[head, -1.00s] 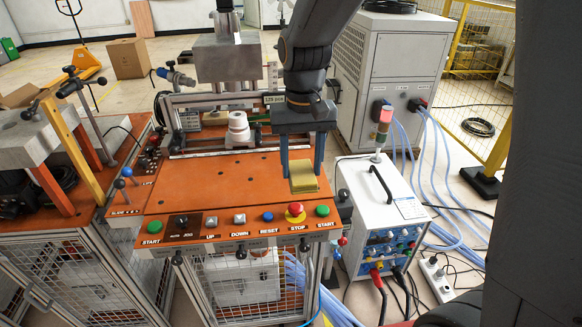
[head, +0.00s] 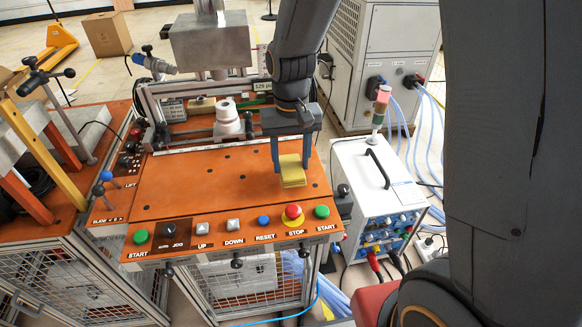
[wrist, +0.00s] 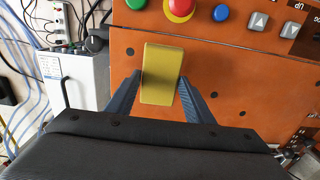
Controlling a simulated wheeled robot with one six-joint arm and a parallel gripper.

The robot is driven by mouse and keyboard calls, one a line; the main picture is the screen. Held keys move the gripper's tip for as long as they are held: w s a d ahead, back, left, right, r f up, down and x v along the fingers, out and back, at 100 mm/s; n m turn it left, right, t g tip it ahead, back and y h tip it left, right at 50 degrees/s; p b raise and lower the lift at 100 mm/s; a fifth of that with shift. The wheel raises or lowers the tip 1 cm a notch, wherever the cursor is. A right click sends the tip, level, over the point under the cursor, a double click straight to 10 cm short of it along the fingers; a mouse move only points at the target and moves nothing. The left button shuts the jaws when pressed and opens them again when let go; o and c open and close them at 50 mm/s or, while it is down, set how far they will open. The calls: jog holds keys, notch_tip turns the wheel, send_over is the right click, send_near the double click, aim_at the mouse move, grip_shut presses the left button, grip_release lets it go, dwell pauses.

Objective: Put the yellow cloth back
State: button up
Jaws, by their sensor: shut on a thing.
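The yellow cloth (head: 293,172) is a folded, block-like pad. My gripper (head: 291,165) is shut on it, above the right part of the orange tabletop (head: 190,190), behind the red stop button. In the wrist view the cloth (wrist: 160,75) sits between my two dark fingers (wrist: 157,98), with its far end pointing towards the buttons. I cannot tell whether the cloth touches the tabletop or hangs a little above it.
A row of buttons with a red stop button (head: 293,212) lines the table's front edge. A white cylindrical part (head: 227,120) stands at the back. A white power unit (head: 375,185) with cables stands to the right. The middle of the tabletop is clear.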

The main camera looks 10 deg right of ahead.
aim_at(291, 166)
jog(key=shift+f, duration=1.55)
jog(key=o, duration=0.9)
notch_tip(291, 166, up, 11)
jog(key=shift+w+f+b, duration=0.1)
jog(key=shift+f+b, duration=0.05)
jog(key=shift+b, duration=0.95)
jog(key=shift+t, duration=0.7)
jog(key=s+d+f, duration=0.2)
jog(key=s+d, duration=0.1)
jog(key=s+d+f, duration=0.1)
jog(key=s+d, duration=0.2)
jog(key=s, duration=0.1)
jog(key=s+d+f, duration=0.2)
jog(key=s+d, duration=0.1)
jog(key=shift+s+d+f, duration=0.2)
jog(key=shift+s+f, duration=0.05)
jog(key=shift+f, duration=0.05)
